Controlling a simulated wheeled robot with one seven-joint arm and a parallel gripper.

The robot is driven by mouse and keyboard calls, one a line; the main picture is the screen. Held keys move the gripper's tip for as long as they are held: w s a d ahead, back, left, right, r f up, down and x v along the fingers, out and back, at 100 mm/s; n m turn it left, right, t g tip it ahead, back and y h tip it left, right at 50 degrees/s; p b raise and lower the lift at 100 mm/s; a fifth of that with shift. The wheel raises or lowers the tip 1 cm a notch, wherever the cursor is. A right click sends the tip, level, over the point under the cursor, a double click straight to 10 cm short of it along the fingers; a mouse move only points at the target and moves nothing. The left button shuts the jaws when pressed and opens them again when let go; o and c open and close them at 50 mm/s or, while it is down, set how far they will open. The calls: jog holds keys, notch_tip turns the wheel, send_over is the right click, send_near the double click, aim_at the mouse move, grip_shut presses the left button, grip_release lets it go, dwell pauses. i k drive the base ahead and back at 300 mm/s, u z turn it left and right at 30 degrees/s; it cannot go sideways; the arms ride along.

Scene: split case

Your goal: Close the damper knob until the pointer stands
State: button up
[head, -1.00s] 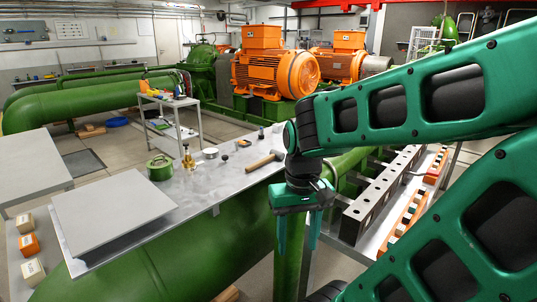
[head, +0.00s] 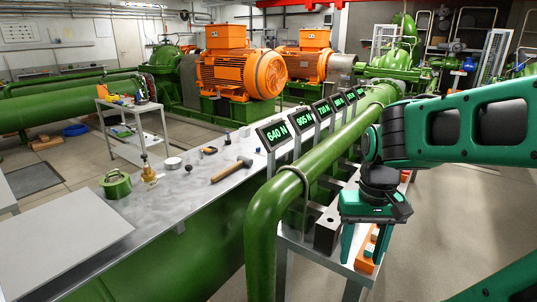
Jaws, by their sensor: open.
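My gripper (head: 365,252) hangs with its fingers down and apart at the right, above the narrow bench with orange and dark blocks. Nothing shows held between the fingers. No damper knob with a pointer can be made out for sure. A small dark round knob-like piece (head: 188,167) lies on the grey metal table top (head: 165,212), well to the left of my gripper. A brass fitting (head: 147,170) stands there too, beside a green ring-shaped part (head: 116,184). No pointer or scale is legible on any of these.
A hammer (head: 232,169) and a white round piece (head: 173,163) lie on the table. A thick green pipe (head: 262,225) rises between table and gripper. Orange motors (head: 242,72) stand behind. The floor at right is open.

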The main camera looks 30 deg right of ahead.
aim_at(188, 168)
jog(key=z, duration=1.2)
jog(key=k, duration=0.65)
jog(key=u, duration=0.8)
jog(key=i, duration=1)
